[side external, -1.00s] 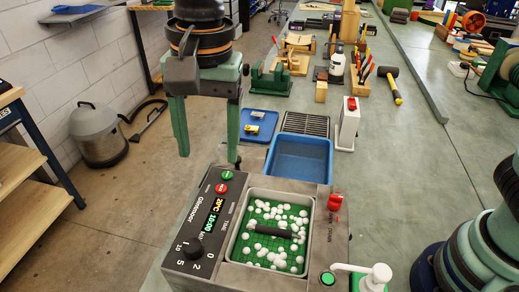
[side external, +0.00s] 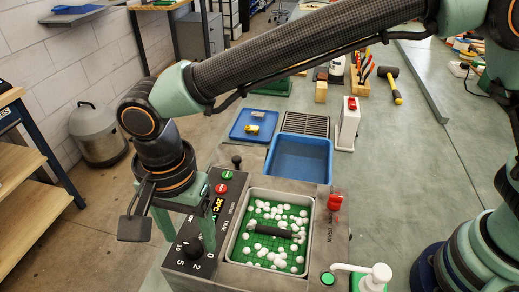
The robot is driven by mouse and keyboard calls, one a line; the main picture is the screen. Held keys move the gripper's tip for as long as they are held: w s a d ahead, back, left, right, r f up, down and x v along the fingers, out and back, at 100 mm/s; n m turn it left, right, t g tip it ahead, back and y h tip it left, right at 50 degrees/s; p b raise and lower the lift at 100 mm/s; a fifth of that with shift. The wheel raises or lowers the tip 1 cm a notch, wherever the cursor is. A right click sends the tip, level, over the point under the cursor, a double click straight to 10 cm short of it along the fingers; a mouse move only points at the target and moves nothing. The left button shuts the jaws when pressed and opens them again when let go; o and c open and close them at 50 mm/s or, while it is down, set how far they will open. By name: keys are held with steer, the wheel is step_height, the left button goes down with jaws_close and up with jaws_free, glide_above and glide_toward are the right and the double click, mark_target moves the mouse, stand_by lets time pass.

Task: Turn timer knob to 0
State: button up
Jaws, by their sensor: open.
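The timer knob (side external: 193,249) is a round black knob on the dark control panel (side external: 187,270) at the front left of the grey drum machine. The numbers 0, 2, 5 and 10 show around it. Which number it points to cannot be made out. My gripper (side external: 187,240) points down at the panel with its green fingers apart. The fingers are low over the knob area, one at the panel's left and one close to the knob. Whether either finger touches the knob cannot be told.
A green button (side external: 227,175) and a red button (side external: 222,188) sit above the display. Beside the panel is a basin of white balls on green mesh (side external: 258,242). A red switch (side external: 335,202), a white pump dispenser (side external: 376,280) and a blue tub (side external: 301,158) are nearby.

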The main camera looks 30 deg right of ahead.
steer(key=shift+f, duration=1)
jaws_close()
